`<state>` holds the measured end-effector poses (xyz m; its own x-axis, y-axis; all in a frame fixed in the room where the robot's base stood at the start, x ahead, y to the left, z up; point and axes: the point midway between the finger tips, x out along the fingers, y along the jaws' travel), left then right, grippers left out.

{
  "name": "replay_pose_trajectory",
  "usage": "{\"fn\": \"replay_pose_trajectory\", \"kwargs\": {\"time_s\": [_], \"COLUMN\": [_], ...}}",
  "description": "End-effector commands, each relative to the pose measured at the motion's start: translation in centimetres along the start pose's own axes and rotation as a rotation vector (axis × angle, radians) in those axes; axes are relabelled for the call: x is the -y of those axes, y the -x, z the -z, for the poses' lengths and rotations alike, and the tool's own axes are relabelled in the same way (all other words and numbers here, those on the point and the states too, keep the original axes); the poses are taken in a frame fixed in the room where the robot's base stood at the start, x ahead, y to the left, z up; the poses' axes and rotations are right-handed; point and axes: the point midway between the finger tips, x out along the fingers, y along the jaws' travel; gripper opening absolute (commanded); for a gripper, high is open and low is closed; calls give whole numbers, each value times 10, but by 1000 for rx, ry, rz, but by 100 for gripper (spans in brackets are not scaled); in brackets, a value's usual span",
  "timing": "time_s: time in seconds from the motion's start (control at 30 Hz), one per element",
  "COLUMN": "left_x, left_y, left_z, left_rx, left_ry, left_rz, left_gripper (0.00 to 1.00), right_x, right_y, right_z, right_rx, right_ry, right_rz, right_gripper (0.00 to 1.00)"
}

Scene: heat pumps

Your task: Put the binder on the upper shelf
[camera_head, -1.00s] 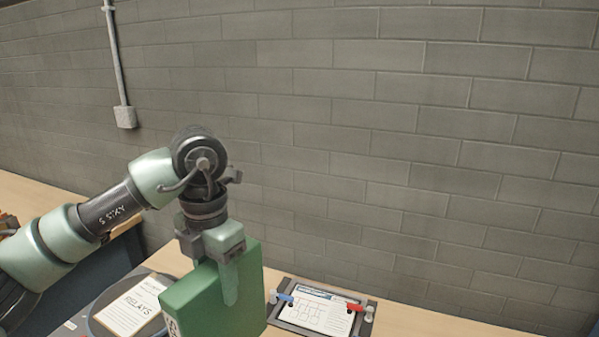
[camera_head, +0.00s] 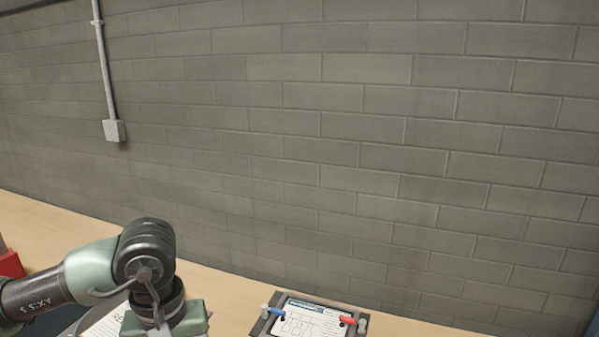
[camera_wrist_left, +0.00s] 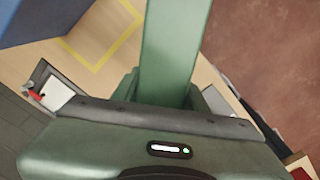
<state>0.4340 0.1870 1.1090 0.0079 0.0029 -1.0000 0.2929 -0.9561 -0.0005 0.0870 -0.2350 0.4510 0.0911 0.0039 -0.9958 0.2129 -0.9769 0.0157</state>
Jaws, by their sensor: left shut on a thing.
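The green binder (camera_wrist_left: 176,50) stands out from my left gripper (camera_wrist_left: 165,95) in the left wrist view, with its narrow side toward the camera. The gripper is shut on it, one finger on each side. In the head view only the wrist and top of my left gripper (camera_head: 168,322) show at the bottom edge; the fingertips and the binder are cut off below. No upper shelf can be made out in either view. My right gripper is not in view.
A wooden bench (camera_head: 235,290) runs along the grey block wall (camera_head: 350,150). A framed diagram sheet (camera_head: 312,322) with red and blue clips lies on it. A red object (camera_head: 11,265) is at the far left. A yellow outline (camera_wrist_left: 105,45) and a blue surface (camera_wrist_left: 50,18) show in the wrist view.

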Motion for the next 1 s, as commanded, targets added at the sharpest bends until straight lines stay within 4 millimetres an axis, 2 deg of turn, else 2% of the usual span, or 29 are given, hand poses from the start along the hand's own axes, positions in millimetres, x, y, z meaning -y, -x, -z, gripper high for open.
{"fn": "replay_pose_trajectory", "kwargs": {"time_s": [0.1,0.3,0.5,0.8,1.0], "left_x": [4,7,8,18,18], "left_y": [-5,-9,-9,-55,-58], "left_z": [-7,-12,-12,-48,-51], "left_rx": [4,9,6,10,7], "left_ry": [-163,-291,-299,-299,-298], "left_rz": [-1,-4,-2,-2,-4], "left_gripper": [0,0,0,0,0], "right_x": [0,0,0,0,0], "right_y": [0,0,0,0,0], "right_z": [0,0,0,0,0], "right_rx": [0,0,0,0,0], "right_ry": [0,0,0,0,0], "right_rz": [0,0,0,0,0], "right_gripper": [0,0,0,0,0]}}
